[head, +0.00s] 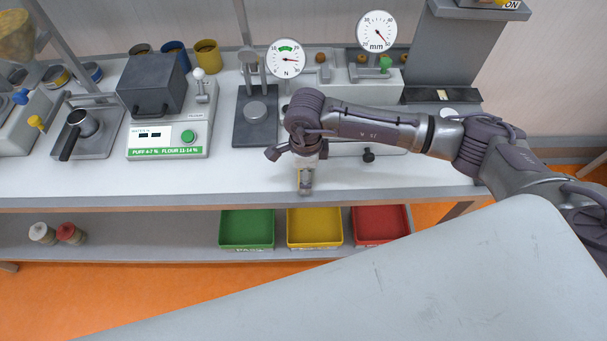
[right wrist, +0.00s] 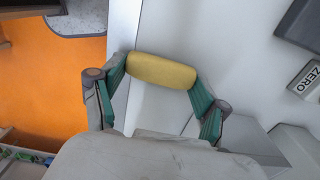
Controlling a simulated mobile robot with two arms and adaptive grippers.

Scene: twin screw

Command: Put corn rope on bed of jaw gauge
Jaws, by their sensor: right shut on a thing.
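The corn rope (right wrist: 162,69) is a short, smooth yellow roll. In the right wrist view it spans between the green finger pads of my right gripper (right wrist: 160,80), which is shut on it. In the head view my right gripper (head: 305,186) points down near the front edge of the counter, and the rope is mostly hidden. Behind it stands a white device, likely the jaw gauge (head: 395,82), with a round mm dial (head: 377,31) and a green knob (head: 385,64). My right arm covers much of its front, so its bed is not clearly visible. My left gripper is not in view.
Left of the device are a press with an N dial (head: 286,58) and a box machine with a green button (head: 187,136). Green (head: 246,229), yellow (head: 315,227) and red (head: 380,225) trays sit on the lower shelf. The counter's front strip (head: 230,180) is clear.

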